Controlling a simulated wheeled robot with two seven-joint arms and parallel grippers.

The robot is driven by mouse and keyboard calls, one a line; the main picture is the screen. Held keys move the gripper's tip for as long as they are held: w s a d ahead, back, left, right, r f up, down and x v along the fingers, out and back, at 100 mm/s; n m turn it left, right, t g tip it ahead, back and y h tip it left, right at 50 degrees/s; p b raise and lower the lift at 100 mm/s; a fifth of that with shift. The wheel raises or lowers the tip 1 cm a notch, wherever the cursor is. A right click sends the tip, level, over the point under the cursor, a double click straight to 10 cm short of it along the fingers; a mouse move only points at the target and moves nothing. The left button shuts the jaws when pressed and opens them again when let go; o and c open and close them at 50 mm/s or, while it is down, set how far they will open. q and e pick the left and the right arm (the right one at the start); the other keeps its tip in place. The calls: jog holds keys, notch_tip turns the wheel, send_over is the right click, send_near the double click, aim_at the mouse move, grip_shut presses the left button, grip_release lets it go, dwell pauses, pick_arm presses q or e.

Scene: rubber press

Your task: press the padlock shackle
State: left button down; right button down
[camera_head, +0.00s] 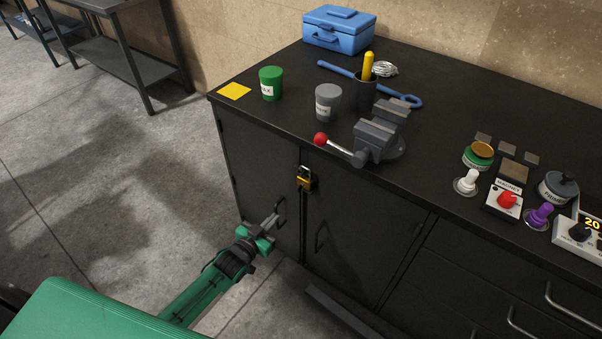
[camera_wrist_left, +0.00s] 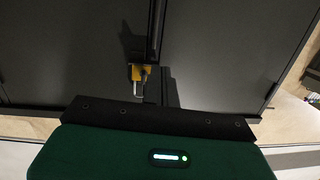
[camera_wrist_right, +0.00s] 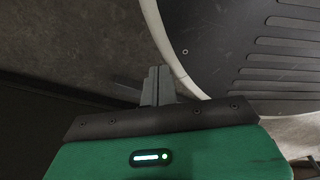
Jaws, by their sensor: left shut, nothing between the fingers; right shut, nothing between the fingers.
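The padlock (camera_head: 305,183) has a small brass-yellow body and hangs at the dark hasp near the top of the seam between two cabinet doors. It also shows in the left wrist view (camera_wrist_left: 137,72), with a pale shackle loop at its lower edge there. I cannot tell whether the shackle is seated. My left gripper (camera_head: 272,219) is shut and empty, in front of the left cabinet door, below and left of the padlock and apart from it. My right gripper (camera_wrist_right: 157,80) is shut and empty, over the floor beside my round base. It is outside the head view.
The left door's handle (camera_head: 281,212) is close to my left gripper. The black cabinet top (camera_head: 430,140) carries a vise (camera_head: 377,138) with a red-knobbed lever, a grey cup (camera_head: 328,101), a green cup (camera_head: 271,83), a blue toolbox (camera_head: 338,29) and several controls. The floor left is clear.

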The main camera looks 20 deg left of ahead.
pick_arm(q)
notch_tip(320, 180, up, 12)
jog(key=w+d+m+t+h, duration=0.1)
jog(key=w+d+t+h, duration=0.1)
jog(key=shift+d+b, duration=0.25)
jog(key=shift+b, duration=0.05)
pick_arm(e)
jog(key=shift+w+a, duration=0.1)
jog(key=shift+w, duration=0.6)
pick_arm(q)
jog(key=shift+w, duration=0.1)
jog(key=p, duration=0.1)
send_near(309, 160)
jog(key=x, duration=0.5)
jog(key=shift+w+d, duration=0.15)
jog(key=shift+w, duration=0.3)
jog(key=shift+r, duration=0.1)
pick_arm(e)
jog(key=shift+s, duration=0.7)
jog(key=shift+a+f, duration=0.1)
jog(key=shift+a, duration=0.05)
